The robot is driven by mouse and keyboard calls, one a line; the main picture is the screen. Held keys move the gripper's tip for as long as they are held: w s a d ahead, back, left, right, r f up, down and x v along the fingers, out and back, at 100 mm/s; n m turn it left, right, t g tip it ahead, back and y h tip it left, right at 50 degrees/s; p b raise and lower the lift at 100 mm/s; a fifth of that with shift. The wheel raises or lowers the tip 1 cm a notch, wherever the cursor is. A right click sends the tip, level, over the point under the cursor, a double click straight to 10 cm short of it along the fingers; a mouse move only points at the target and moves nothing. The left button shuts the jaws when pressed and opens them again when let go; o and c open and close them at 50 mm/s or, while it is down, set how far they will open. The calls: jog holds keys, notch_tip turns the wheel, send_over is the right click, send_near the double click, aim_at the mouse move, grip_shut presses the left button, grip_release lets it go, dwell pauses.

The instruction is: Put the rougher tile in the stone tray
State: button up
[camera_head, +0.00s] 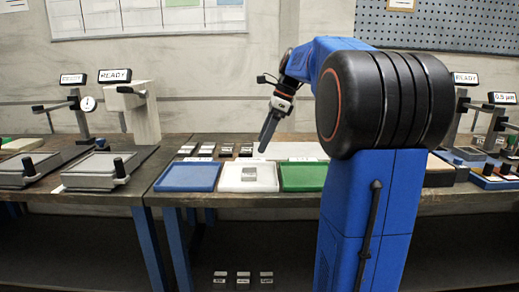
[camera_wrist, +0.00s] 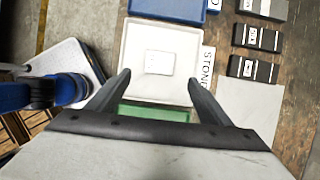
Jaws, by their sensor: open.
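The white tray (camera_head: 228,186) stands on the bench between a blue and a green tray; in the wrist view a card reading "STONE" (camera_wrist: 207,72) lies beside this tray (camera_wrist: 133,90). One small pale grey tile (camera_head: 249,174) lies flat inside it, and this tile also shows in the wrist view (camera_wrist: 159,62). Its roughness cannot be told. My gripper (camera_head: 264,149) hangs above the back of the trays, pointing down. In the wrist view my gripper (camera_wrist: 159,78) has its fingers wide apart with nothing between them, above and clear of the tile.
The blue tray (camera_head: 187,177) and green tray (camera_head: 303,177) look empty. Several dark labelled blocks (camera_wrist: 257,38) lie behind the trays. Instruments with "READY" displays (camera_head: 115,75) stand at left; another display at right reads "0.5 µm" (camera_head: 504,98). My arm hides part of the bench.

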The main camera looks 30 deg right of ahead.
jog(key=s+a+f+n+h, duration=0.1)
jog(key=s+a+f+n, duration=0.2)
jog(key=s+a+n, duration=0.5)
jog(key=s+a+f+n+t+h, duration=0.1)
jog(key=s+a+f+n, duration=0.5)
jog(key=s+f+n, duration=0.2)
jog(key=s+a+f+n+t+h, duration=0.1)
jog(key=s+a+f+n, duration=0.4)
jog(key=s+f+n, duration=0.3)
jog(key=s+f, duration=0.2)
jog(key=s, duration=0.2)
jog(key=shift+a+n+h, duration=0.3)
jog(key=shift+a+n, duration=0.05)
jog(key=shift+n, duration=0.05)
